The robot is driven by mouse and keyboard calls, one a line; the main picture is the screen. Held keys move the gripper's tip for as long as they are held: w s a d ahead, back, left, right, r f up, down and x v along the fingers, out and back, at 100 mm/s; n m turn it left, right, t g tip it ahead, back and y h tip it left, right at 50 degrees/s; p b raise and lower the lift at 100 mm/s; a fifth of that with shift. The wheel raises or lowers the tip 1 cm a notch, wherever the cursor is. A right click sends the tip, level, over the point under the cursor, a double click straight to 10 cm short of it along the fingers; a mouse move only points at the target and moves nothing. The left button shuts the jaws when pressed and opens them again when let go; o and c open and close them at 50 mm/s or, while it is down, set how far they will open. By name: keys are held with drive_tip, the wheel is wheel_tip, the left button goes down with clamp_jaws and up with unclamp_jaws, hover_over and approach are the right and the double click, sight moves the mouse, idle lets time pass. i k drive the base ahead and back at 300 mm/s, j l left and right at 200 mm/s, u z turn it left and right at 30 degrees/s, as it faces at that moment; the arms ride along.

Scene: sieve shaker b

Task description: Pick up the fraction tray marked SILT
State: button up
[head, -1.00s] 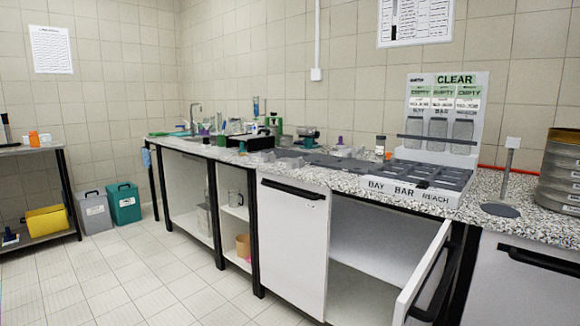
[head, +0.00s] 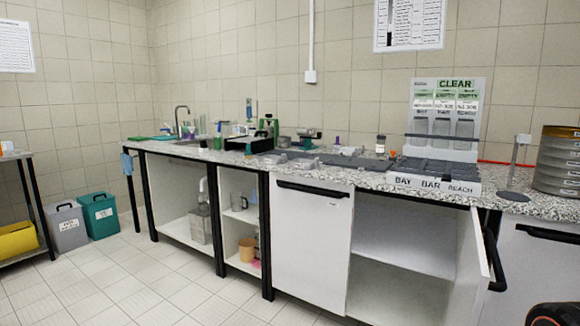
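I cannot make out any tray marked SILT; the lettering on small things on the bench is too small to read. A grey compartmented tray holder (head: 435,181) stands on the right part of the speckled bench, its front marked BAY, BAR and REACH. Low grey pieces (head: 285,157) lie on the bench left of it, and I cannot tell whether they are fraction trays. My gripper is not in view.
A board marked CLEAR (head: 447,84) stands behind the holder. A sieve stack (head: 560,163) is at the far right. A cabinet door (head: 470,262) stands open below the bench. A dark rounded shape (head: 556,315) shows at the bottom right. The floor (head: 130,280) at left is clear.

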sight(306, 162)
drive_tip(key=i+j, duration=0.2)
drive_tip(key=j, duration=0.15)
drive_tip(key=i+j+z, duration=0.1)
drive_tip(key=j, duration=0.3)
drive_tip(key=i+j, duration=0.4)
drive_tip(key=j, duration=0.35)
drive_tip(key=i+j+z, duration=0.1)
drive_tip(key=j, duration=0.25)
drive_tip(key=i, duration=0.1)
